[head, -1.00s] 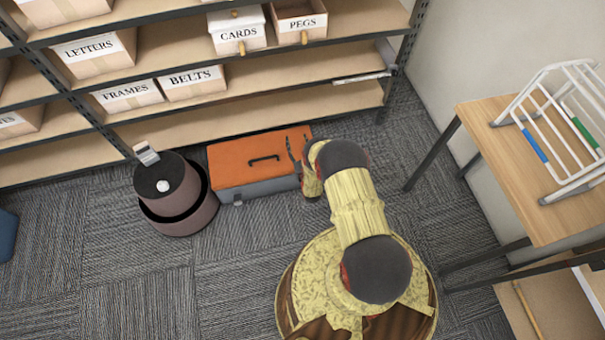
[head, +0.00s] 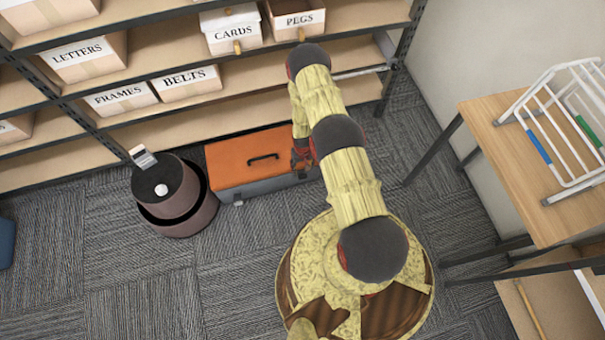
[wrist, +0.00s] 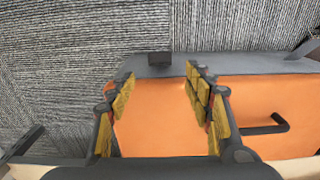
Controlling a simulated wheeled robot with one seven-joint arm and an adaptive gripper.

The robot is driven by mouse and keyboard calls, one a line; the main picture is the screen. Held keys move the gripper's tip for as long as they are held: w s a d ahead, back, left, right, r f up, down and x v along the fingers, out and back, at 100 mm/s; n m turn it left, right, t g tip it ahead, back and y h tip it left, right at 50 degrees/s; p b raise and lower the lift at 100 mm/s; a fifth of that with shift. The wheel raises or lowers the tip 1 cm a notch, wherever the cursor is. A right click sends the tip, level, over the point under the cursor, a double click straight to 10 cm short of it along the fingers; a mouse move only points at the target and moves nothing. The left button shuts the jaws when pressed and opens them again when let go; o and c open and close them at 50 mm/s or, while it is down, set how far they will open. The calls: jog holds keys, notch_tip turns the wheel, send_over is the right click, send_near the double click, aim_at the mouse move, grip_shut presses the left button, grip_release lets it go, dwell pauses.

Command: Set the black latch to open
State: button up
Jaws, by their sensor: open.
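A toolbox with an orange lid (head: 238,158) and a grey body stands on the carpet in front of the shelf. In the wrist view its orange lid (wrist: 260,98) lies under my gripper. The black latch (wrist: 159,58) is a small dark block on the box's grey edge; its setting is not clear. In the head view I cannot make it out. My gripper (wrist: 160,78) is open and empty, its yellow-padded fingers on either side of the latch in the picture, with the latch just beyond the tips. In the head view my gripper (head: 302,156) is over the box's right end, partly hidden by my arm.
A dark handle (head: 263,157) sits on the lid. A round brown bin-like object (head: 170,205) stands close left of the box. The shelf (head: 270,105) is right behind it. A wooden table (head: 500,140) with a white rack stands at the right. Carpet in front is clear.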

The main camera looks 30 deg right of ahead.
aim_at(303, 177)
jog(key=shift+s+a+f, duration=0.1)
jog(key=shift+s+f, duration=0.2)
jog(key=shift+f, duration=0.05)
notch_tip(303, 177, down, 7)
jog(key=b, duration=0.3)
jog(key=shift+f, duration=0.1)
jog(key=shift+w, duration=0.1)
jog(key=c, duration=0.3)
grip_shut()
